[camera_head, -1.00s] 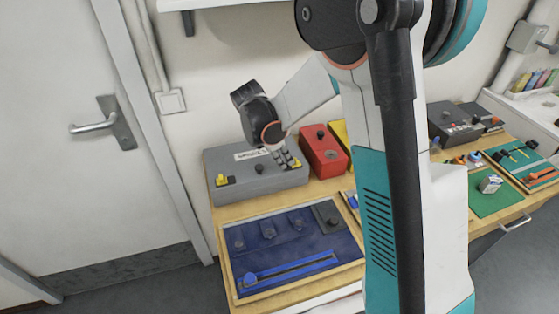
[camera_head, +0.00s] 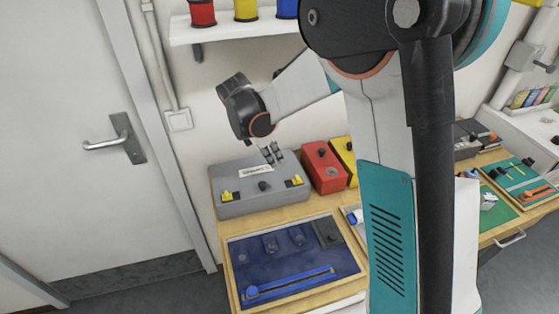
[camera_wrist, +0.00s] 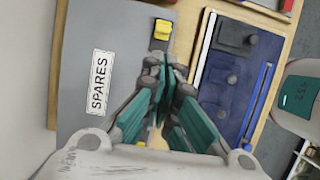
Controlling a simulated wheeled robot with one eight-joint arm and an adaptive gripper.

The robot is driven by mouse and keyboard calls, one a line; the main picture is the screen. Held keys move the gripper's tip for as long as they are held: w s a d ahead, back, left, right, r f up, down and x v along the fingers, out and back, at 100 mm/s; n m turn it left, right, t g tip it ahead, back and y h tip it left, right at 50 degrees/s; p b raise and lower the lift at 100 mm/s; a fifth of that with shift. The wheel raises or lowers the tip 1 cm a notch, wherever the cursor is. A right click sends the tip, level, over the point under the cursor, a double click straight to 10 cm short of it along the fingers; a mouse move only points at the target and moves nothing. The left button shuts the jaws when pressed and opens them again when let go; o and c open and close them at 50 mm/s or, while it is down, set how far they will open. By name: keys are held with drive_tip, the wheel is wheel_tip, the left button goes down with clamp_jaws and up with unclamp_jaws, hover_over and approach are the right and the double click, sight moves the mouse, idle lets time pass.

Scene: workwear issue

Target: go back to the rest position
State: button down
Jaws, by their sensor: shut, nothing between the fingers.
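My gripper (camera_head: 272,153) hangs above the back part of the grey box (camera_head: 233,205) in the head view. In the wrist view my gripper (camera_wrist: 166,80) has its fingers together with nothing between them. The grey box shows below it there, with a label reading "SPARES" (camera_wrist: 99,82) and a yellow latch (camera_wrist: 162,30). The lid of the box looks closed. My gripper looks clear of the box, though the exact height is hard to tell.
A blue tray (camera_head: 330,255) with a blue sliding bar lies in front of the box. A red box (camera_head: 322,168) and a yellow box (camera_head: 343,150) stand to its right. A shelf (camera_head: 230,30) with coloured spools hangs above. A door (camera_head: 80,200) is at the left.

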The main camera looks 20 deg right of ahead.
drive_tip(key=shift+r, duration=0.1)
idle(0.4)
drive_tip(key=s+d+r+m+t+y+b, duration=0.2)
drive_tip(key=s+r+m+t+y+b, duration=0.1)
drive_tip(key=s+r+m, duration=0.75)
drive_tip(key=s+f+m+t+y+b, duration=0.1)
drive_tip(key=s+f+m+t, duration=0.3)
drive_tip(key=s, duration=0.9)
drive_tip(key=shift+a+m+b, duration=0.25)
drive_tip(key=shift+m+b, duration=0.6)
drive_tip(key=shift+m, duration=0.9)
